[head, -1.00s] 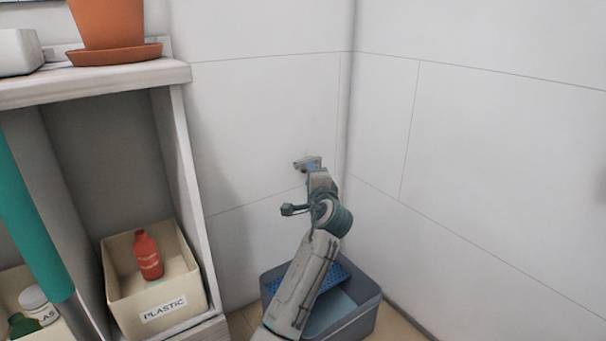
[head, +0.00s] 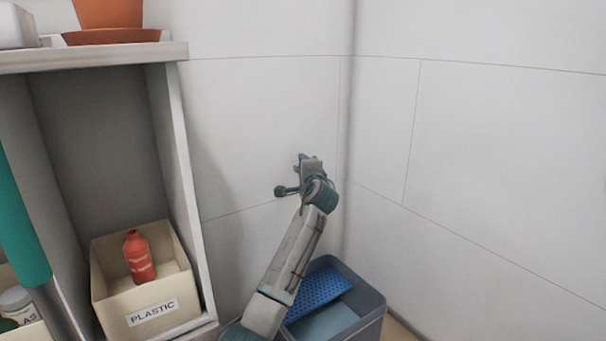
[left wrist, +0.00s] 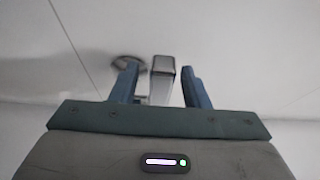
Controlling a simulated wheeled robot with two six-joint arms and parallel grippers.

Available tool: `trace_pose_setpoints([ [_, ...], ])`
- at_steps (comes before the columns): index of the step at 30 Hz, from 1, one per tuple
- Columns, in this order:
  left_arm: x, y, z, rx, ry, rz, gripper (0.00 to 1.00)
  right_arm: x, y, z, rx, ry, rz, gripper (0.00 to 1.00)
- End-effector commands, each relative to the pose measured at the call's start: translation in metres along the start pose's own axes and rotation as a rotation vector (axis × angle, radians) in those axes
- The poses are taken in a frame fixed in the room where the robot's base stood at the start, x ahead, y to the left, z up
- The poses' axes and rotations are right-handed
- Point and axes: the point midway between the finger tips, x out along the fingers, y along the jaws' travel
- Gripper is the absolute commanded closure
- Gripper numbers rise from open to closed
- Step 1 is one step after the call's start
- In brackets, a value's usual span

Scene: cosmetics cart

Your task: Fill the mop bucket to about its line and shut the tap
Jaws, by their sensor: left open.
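The tap is a grey metal fitting on the back wall near the corner. In the left wrist view its square metal bar (left wrist: 162,80) stands between my two blue fingers, with a round wall plate behind to the left. My left gripper (head: 308,162) is open at the tap, one finger on each side of the bar. Contact cannot be told. In the head view the gripper hides most of the tap. The grey-blue mop bucket (head: 371,318) stands below on the floor, with a blue perforated wringer (head: 322,289). My arm covers its left part. Its fill line and water level cannot be made out.
A shelf unit (head: 182,185) stands at the left, with a PLASTIC bin (head: 119,311) holding a red bottle (head: 139,258). A terracotta pot (head: 108,12) sits on top. A teal-handled pole (head: 20,220) crosses the left edge. The right wall is bare.

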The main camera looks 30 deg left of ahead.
Motion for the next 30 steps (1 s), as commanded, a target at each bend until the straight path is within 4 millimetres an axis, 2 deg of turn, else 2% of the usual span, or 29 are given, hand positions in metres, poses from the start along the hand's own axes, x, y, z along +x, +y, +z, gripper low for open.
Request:
trace_pose_setpoints([
  [8,0.0018,-0.0005,0.0002,0.0,0.0,0.0,0.58,-0.0004,0.0002,-0.0002,0.0,0.0,0.0,0.64],
  [15,0.0016,-0.0003,0.0002,0.0,0.0,0.0,1.0,-0.0005,0.0002,-0.0003,0.0,0.0,0.0,0.64],
  [23,0.0009,-0.0004,-0.0004,0.0,-0.009,0.001,1.0,0.0007,-0.0002,0.0004,0.0,0.0,0.0,0.64],
  [30,-0.0041,-0.002,-0.0037,-0.001,-0.099,0.004,1.0,0.0086,-0.0025,0.0047,0.0,0.0,0.0,0.64],
])
